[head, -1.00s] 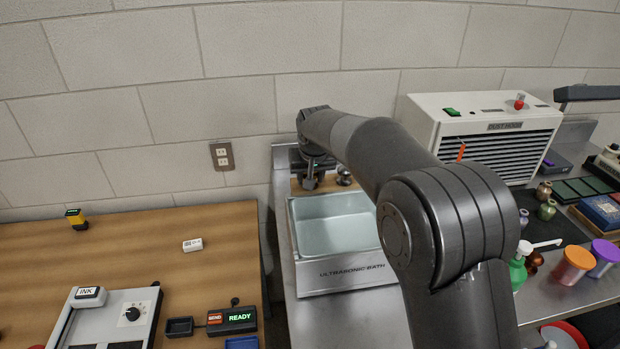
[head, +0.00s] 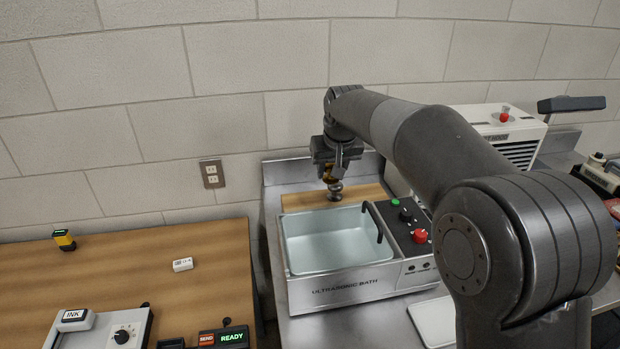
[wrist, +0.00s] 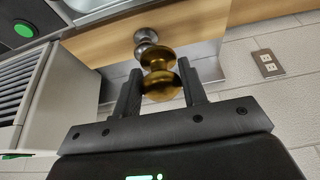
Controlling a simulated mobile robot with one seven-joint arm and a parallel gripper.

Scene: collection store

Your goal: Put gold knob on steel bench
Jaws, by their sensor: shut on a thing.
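My gripper (head: 333,168) is shut on the gold knob (wrist: 160,58), a rounded brass-coloured piece between the two fingers in the wrist view. In the head view the gripper hangs over the wooden board behind the ultrasonic bath, with a little gold (head: 329,179) showing under it. A silver knob (wrist: 146,36) shows just beyond the gold one; it also appears below the gripper in the head view (head: 335,192). I cannot tell whether the two knobs touch. The steel bench (head: 312,328) carries the bath and board.
The ultrasonic bath (head: 345,286), with a handle and a red button, fills much of the bench. The wooden board (head: 369,194) lies behind it. A white dust hood (head: 480,120) stands at the right. A wooden table (head: 200,240) is at the left, across a gap. My arm hides the bench's right side.

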